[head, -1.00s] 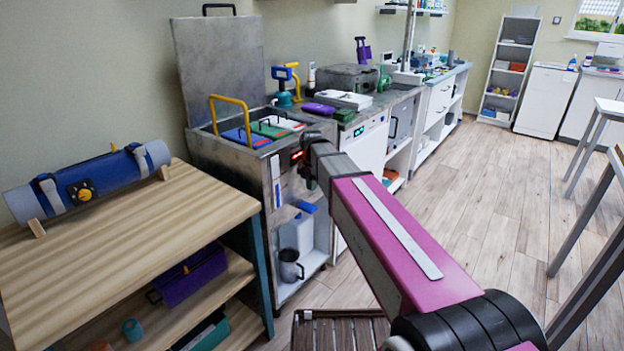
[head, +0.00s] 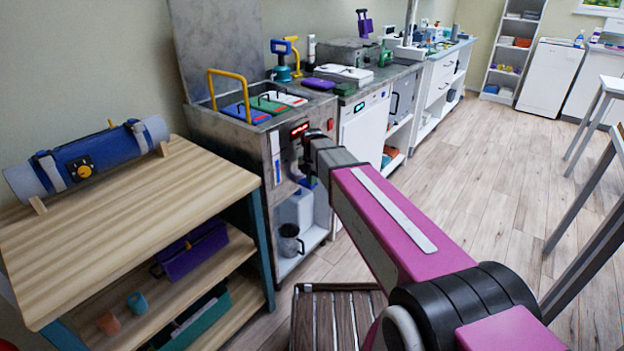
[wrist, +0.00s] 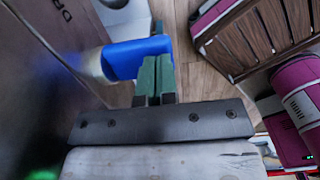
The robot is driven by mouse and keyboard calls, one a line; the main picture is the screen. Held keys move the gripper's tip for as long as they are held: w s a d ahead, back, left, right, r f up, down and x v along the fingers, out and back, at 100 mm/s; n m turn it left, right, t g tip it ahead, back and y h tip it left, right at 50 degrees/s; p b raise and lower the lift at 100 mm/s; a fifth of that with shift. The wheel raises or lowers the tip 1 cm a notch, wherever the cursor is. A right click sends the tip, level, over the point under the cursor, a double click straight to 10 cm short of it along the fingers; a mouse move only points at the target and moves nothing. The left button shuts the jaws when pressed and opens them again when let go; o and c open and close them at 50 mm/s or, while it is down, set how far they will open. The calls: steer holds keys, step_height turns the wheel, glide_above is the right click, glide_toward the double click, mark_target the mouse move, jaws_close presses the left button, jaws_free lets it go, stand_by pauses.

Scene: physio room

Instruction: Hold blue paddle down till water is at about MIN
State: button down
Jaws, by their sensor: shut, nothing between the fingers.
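The blue paddle (head: 306,183) juts from the front of the steel tank (head: 240,137), below a red-lit display. In the wrist view the blue paddle (wrist: 138,58) lies at the tips of my gripper (wrist: 156,62). The green fingers are shut together with nothing between them and overlap the paddle's edge; I cannot tell whether they press on it. In the head view my wrist hides most of the gripper. A narrow gauge strip (head: 276,158) runs down the tank's front, but its water level and MIN mark are too small to read.
A dark-handled jug (head: 290,241) stands on the shelf below the paddle. A wooden table (head: 120,215) with a blue roll stands at left. A slatted wooden stool (head: 335,318) is near my arm.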

steer(key=shift+s+d+f+t+y, duration=0.25)
steer(key=shift+s+f+t+y, duration=0.15)
steer(key=shift+t+y, duration=0.25)
steer(key=shift+d+f+t+y, duration=0.1)
steer(key=shift+f+t+y, duration=0.25)
steer(key=shift+f+y, duration=0.4)
steer(key=shift+y, duration=0.2)
steer(key=shift+w, duration=0.15)
stand_by(6.2)
